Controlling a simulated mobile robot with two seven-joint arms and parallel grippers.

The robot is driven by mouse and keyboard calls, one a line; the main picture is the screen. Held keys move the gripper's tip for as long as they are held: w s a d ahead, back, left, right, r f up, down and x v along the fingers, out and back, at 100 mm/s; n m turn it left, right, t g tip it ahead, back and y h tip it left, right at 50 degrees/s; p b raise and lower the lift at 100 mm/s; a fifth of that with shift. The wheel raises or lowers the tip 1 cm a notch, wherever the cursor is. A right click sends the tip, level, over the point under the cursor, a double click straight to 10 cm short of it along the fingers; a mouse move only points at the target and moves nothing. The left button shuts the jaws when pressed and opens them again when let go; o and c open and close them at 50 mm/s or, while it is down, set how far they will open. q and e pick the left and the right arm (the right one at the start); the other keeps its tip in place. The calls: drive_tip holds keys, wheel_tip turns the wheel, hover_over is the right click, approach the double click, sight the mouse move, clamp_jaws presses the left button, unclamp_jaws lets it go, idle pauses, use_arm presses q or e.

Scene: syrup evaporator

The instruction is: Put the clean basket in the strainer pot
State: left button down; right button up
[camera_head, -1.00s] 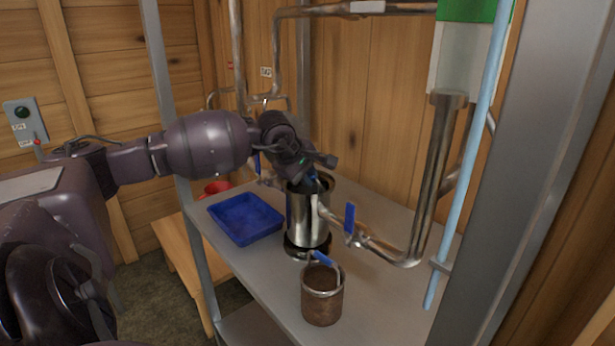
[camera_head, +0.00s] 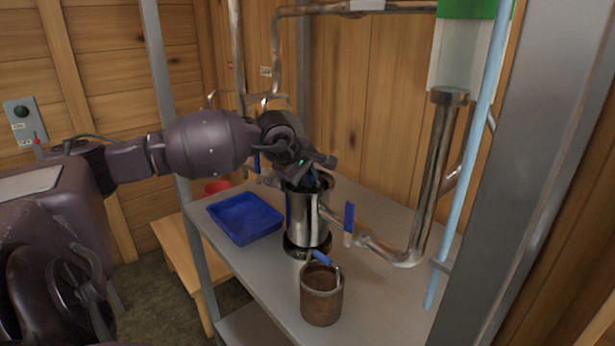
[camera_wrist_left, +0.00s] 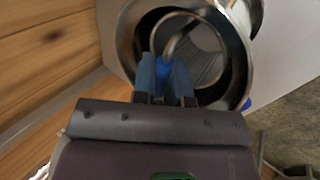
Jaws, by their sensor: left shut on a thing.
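The metal strainer pot (camera_head: 297,218) stands upright on the shelf. My left gripper (camera_head: 311,177) is right above its mouth, pointing down. In the left wrist view, the gripper (camera_wrist_left: 167,80) is shut on the blue grip of a wire handle (camera_wrist_left: 172,38). The handle belongs to a clean metal basket (camera_wrist_left: 207,62), seen inside the round rim of the pot (camera_wrist_left: 240,62). How deep the basket sits, and whether it touches the bottom, is hidden. A brown, dirty basket (camera_head: 321,303) with a blue-gripped handle stands on the shelf in front of the pot. My right gripper is not in view.
A blue tray (camera_head: 243,236) lies left of the pot on the metal shelf (camera_head: 258,272). A pipe with a blue valve lever (camera_head: 349,217) runs from the pot to the right. A metal post stands at right. A red container (camera_head: 216,187) is behind the tray.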

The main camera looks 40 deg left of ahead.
use_arm(q)
drive_tip(key=c, duration=1.1)
unclamp_jaws()
